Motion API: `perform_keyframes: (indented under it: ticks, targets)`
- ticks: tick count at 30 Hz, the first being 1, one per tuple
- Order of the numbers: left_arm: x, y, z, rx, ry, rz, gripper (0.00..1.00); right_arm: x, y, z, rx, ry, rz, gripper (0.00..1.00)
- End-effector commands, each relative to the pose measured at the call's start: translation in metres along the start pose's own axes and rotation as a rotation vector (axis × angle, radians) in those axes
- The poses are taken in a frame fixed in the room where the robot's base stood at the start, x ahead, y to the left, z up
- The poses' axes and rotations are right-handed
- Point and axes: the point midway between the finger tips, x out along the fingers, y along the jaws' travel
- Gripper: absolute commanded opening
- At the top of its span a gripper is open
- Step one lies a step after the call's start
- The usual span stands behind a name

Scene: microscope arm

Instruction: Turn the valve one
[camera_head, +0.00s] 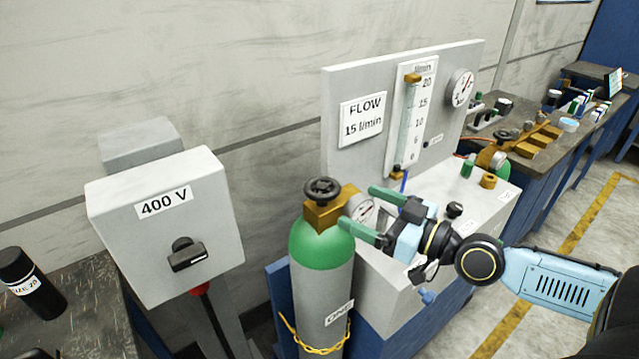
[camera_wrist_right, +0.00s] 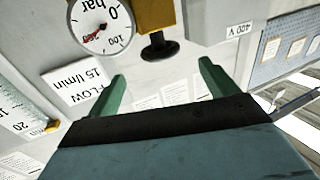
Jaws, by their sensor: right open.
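A gas cylinder (camera_head: 321,270) with a green shoulder stands upright left of my right gripper. Its label is hard to read but seems to say ONE. On top is a brass valve body (camera_head: 324,212) with a black handwheel (camera_head: 323,188) and a round gauge (camera_head: 362,210). In the right wrist view, the handwheel (camera_wrist_right: 160,48) lies just beyond the fingers, with the gauge (camera_wrist_right: 103,25) at upper left. My right gripper (camera_head: 356,206) is open, its green fingers pointing toward the valve with nothing held between them. Contact is not visible. My left gripper is not in view.
A grey 400 V switch box (camera_head: 165,230) stands left of the cylinder. A panel (camera_head: 345,85) with a flow tube rises behind it. A yellow chain (camera_head: 310,346) rings the cylinder. A workbench (camera_head: 540,165) with a second handwheel and brass parts is at right.

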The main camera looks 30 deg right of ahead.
Motion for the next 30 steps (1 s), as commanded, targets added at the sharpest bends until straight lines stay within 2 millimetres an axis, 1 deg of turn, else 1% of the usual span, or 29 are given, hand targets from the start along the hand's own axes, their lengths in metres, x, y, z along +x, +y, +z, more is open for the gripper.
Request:
perform_keyframes:
  ticks: [2,11,21,27,30]
  targets:
    - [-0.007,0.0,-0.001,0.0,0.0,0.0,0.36,0.008,0.002,-0.003,0.001,0.005,0.004,0.86]
    - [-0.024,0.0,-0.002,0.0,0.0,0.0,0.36,0.038,0.002,-0.004,0.002,0.005,0.004,0.86]
    - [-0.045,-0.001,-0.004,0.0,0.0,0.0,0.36,0.082,0.0,-0.004,0.003,0.004,0.001,0.86]
    - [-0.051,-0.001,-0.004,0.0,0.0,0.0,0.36,0.101,0.0,-0.002,0.002,0.002,0.001,0.86]
    - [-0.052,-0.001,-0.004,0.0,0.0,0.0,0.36,0.106,0.0,-0.001,0.001,0.001,0.0,0.86]
